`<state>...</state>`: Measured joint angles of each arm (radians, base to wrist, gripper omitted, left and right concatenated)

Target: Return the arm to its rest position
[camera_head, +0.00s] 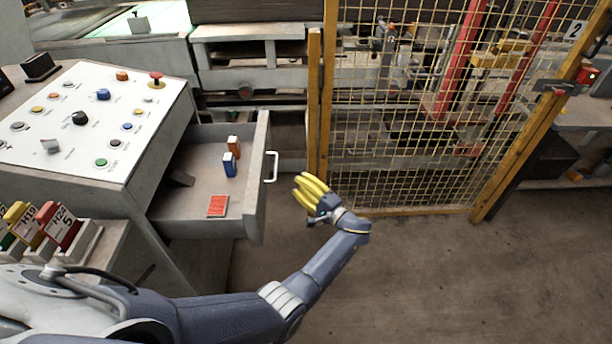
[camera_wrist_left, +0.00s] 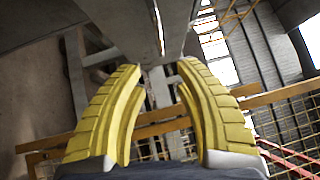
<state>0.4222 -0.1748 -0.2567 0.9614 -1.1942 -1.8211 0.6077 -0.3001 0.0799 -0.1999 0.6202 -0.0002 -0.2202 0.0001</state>
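My left gripper (camera_head: 310,188) has yellow fingers and is held in the air in front of the wire fence, to the right of the open drawer's handle (camera_head: 271,167). In the left wrist view my left gripper (camera_wrist_left: 160,75) has its fingers spread apart with nothing between them. A grey surface lies beyond the fingertips there. My left arm (camera_head: 325,262) reaches in from the lower left and is bent upward at the wrist. My right gripper is not in view.
The grey drawer (camera_head: 256,215) stands open and holds a blue item (camera_head: 229,165), an orange-brown item (camera_head: 234,146) and a red item (camera_head: 217,205). A control panel (camera_head: 90,120) is at left. The yellow fence (camera_head: 400,120) stands behind. The floor at lower right is clear.

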